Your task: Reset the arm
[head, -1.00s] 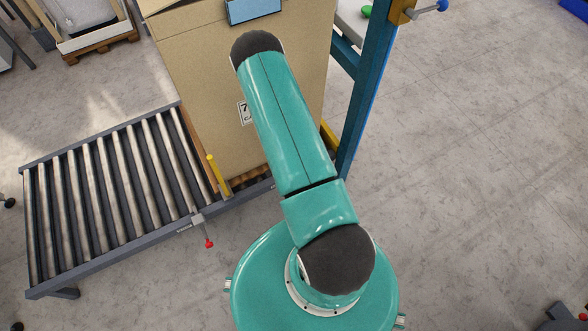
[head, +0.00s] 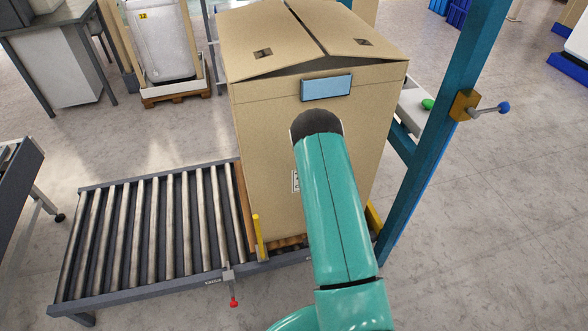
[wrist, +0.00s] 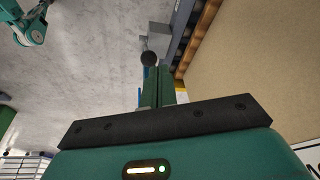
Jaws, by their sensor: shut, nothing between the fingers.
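My teal arm (head: 335,215) rises from the bottom of the head view and reaches toward a tall cardboard box. Its dark rounded joint (head: 316,124) shows in front of the box's face. My gripper is hidden in the head view. In the wrist view my gripper (wrist: 162,85) is shut and empty, its fingers close together beyond the dark bar. The box face fills the right side of the wrist view, apart from the fingers.
The cardboard box (head: 262,125) stands on a roller conveyor (head: 150,235), flaps nearly closed. A blue post (head: 440,130) with a blue-knobbed lever (head: 490,108) stands just right. A yellow stop (head: 258,238) and red knob (head: 234,302) are at the conveyor's front. Open floor lies right.

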